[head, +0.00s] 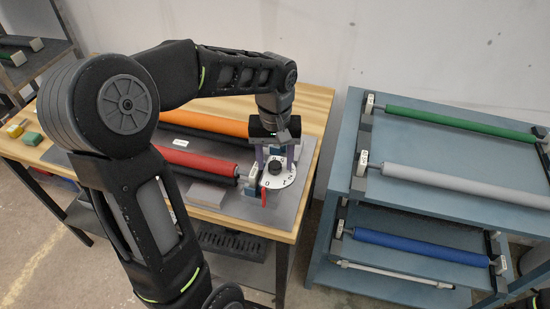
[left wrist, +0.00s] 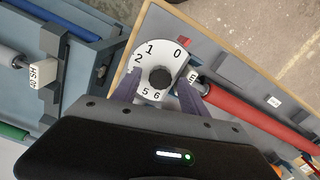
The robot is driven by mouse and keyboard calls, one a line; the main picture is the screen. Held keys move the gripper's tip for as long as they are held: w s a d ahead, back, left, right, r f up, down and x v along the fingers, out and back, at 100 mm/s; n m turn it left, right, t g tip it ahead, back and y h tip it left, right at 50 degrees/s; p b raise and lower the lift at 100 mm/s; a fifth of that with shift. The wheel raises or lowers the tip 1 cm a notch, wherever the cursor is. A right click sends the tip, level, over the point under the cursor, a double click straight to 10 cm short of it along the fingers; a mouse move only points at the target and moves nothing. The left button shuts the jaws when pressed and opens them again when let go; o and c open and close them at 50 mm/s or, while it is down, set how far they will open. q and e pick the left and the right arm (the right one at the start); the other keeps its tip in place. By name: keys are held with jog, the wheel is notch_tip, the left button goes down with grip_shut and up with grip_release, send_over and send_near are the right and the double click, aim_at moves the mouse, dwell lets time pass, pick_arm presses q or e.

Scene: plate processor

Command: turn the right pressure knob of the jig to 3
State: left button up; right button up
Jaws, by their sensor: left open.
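The right pressure knob is a black round knob (head: 275,167) on a white numbered dial (head: 288,181) at the right end of the jig on the wooden table. In the left wrist view the knob (left wrist: 160,78) sits at the centre of the dial (left wrist: 150,55), where 0, 1, 2, 5 and 6 show. A red marker (head: 264,199) lies by the 0; it also shows in the left wrist view (left wrist: 183,41). My left gripper (head: 277,150) is open, its purple fingers on either side of the knob. I cannot tell if they touch it.
A red roller (head: 195,160) and an orange roller (head: 205,121) lie left of the dial. A blue-grey rack (head: 420,165) with green, grey and blue rollers stands right of the table, across a gap. Small yellow and green blocks lie at the table's left.

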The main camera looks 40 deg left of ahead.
pick_arm(q)
grip_shut()
dwell(0.6)
